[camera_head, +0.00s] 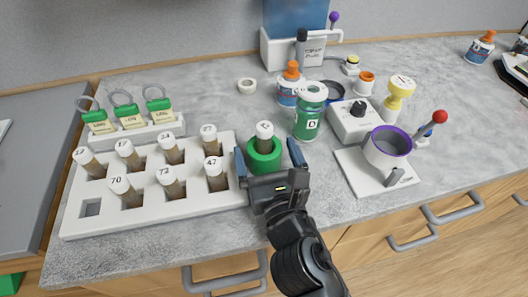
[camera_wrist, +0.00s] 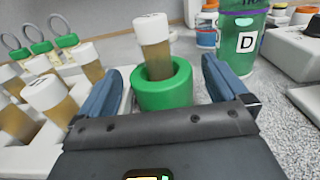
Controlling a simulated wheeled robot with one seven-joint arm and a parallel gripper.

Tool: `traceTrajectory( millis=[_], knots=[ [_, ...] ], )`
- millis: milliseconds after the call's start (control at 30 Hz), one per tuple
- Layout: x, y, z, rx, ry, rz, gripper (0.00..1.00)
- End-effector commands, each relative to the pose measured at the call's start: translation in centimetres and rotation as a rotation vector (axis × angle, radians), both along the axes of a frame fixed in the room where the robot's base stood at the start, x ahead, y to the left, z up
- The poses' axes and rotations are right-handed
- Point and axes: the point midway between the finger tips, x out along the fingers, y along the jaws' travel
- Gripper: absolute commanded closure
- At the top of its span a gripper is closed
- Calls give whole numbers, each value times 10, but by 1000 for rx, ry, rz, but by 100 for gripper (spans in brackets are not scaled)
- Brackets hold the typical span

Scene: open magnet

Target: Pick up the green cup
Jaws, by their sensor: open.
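The green cup (camera_head: 264,158) is a short, thick-walled green ring-shaped holder standing on the grey counter, just right of the white tube rack. A capped brown tube (camera_head: 264,136) stands upright in it. In the wrist view the green cup (camera_wrist: 162,92) is ahead of my gripper, with the tube (camera_wrist: 155,45) rising from its middle. My gripper (camera_head: 268,157) is open, with one blue finger on each side of the cup. In the wrist view the fingers (camera_wrist: 161,85) flank it with visible gaps; whether either touches it is not clear.
The white rack (camera_head: 150,208) with several capped tubes is close on the left. A green jar marked D (camera_head: 308,118) stands just behind right. A white stand with a purple-rimmed cup (camera_head: 388,146) is farther right. Bare counter lies at front right.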

Motion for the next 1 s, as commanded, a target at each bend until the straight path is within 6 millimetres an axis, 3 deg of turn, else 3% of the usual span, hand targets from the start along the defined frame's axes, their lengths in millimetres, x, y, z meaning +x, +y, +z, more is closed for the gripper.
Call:
traceTrajectory(
  millis=[233, 533, 1000],
  knots=[
    [32, 10, 1, 0, -1, 1, 0],
    [37, 11, 0, 0, 0, 1, 0],
    [37, 10, 0, 0, 0, 0, 44]
  ],
)
